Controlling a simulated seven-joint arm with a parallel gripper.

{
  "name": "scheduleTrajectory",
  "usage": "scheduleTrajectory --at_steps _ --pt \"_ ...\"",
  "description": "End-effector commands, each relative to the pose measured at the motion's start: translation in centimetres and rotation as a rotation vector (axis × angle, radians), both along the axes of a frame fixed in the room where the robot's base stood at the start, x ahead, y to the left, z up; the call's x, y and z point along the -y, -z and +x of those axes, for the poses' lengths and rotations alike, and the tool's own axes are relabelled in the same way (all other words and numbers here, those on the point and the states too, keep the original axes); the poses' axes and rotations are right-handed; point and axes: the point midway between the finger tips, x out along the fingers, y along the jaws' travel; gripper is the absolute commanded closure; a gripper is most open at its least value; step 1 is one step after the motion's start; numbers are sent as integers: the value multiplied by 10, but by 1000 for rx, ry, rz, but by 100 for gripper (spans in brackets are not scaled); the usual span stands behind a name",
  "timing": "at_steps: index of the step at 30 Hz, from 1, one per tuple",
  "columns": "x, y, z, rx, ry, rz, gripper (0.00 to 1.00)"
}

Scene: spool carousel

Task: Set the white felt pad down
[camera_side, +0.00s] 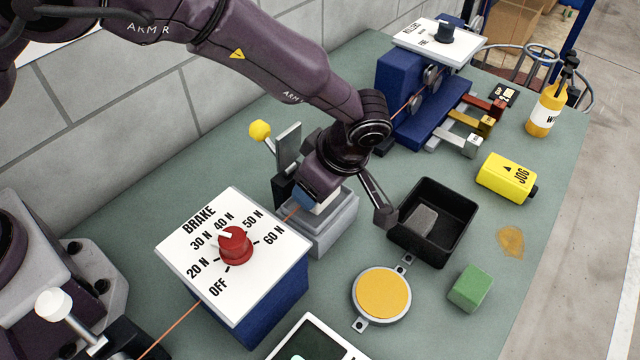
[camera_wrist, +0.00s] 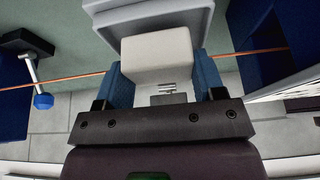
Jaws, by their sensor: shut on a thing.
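The white felt pad (camera_wrist: 157,52) is a pale block between the blue fingers of my gripper (camera_wrist: 160,78) in the wrist view. My gripper is shut on it. In the side view my gripper (camera_side: 315,196) points down at a grey stepped holder (camera_side: 328,236), and only a sliver of the pad shows by the fingertips. The holder also shows in the wrist view (camera_wrist: 130,12), just beyond the pad. I cannot tell whether the pad touches the holder.
An orange wire runs past my gripper from the BRAKE box (camera_side: 263,300) to the blue roller unit (camera_side: 432,118). A yellow-knobbed lever (camera_side: 260,130) stands behind. A black bin (camera_side: 462,228) holds a grey block (camera_side: 420,220). A yellow disc (camera_side: 382,293) and green block (camera_side: 470,288) lie in front.

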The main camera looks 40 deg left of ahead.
Motion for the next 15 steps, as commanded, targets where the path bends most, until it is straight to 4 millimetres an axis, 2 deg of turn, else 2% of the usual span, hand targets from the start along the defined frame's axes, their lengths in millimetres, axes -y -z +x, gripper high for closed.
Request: scheduleTrajectory --at_steps 3,13,14,15 --pt "0 13 0 0 0 0 63" --pt "0 15 0 1 0 0 63" --pt "0 15 0 1 0 0 30" --pt "0 14 0 1 0 0 21"
